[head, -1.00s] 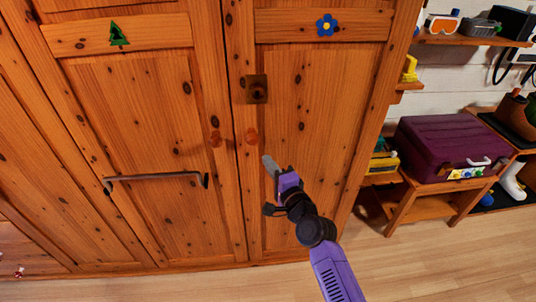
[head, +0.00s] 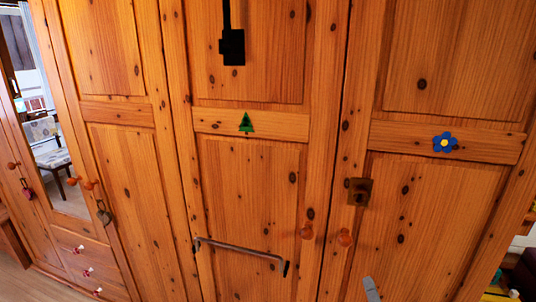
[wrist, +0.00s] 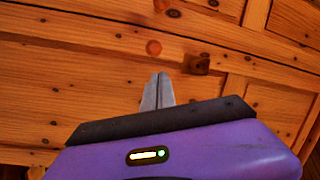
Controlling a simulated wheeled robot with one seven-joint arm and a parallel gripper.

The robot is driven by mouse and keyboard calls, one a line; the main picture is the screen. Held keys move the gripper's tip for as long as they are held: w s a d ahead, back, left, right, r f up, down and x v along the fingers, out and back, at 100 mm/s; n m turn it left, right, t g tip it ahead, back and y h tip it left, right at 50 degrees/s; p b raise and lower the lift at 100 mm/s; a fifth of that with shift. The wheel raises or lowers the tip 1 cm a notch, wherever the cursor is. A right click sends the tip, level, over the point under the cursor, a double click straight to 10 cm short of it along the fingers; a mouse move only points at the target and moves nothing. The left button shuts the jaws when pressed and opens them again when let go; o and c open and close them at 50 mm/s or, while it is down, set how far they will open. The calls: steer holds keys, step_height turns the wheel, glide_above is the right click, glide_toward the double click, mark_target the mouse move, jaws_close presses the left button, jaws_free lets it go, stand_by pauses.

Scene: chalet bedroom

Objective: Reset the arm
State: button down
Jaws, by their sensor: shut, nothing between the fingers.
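My gripper (wrist: 157,92) is shut and empty in the wrist view, its two grey fingers together in front of the wooden wardrobe (wrist: 60,85). In the head view only the grey tip of my gripper (head: 371,290) shows at the bottom edge, in front of the right wardrobe door. The rest of my arm is out of that view. The wardrobe (head: 250,190) fills most of the head view with its doors shut. A round wooden knob (wrist: 153,47) and a dark metal lock plate (wrist: 196,64) appear just beyond the fingertips.
A metal bar handle (head: 240,251) sticks out from the middle door. A mirror (head: 50,120) and small drawers (head: 85,268) are at the left. A green tree (head: 246,122) and a blue flower (head: 444,142) decorate the doors. Shelf items show at the lower right.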

steer(key=s+a+n+g, duration=0.2)
steer(key=s+n, duration=0.4)
steer(key=s, duration=1.4)
steer(key=s+a+n+g, duration=0.2)
steer(key=s+n, duration=0.5)
steer(key=s, duration=1.4)
steer(key=shift+s+a+f+y, duration=0.2)
steer(key=shift+s+f+y, duration=0.05)
steer(key=shift+y, duration=0.05)
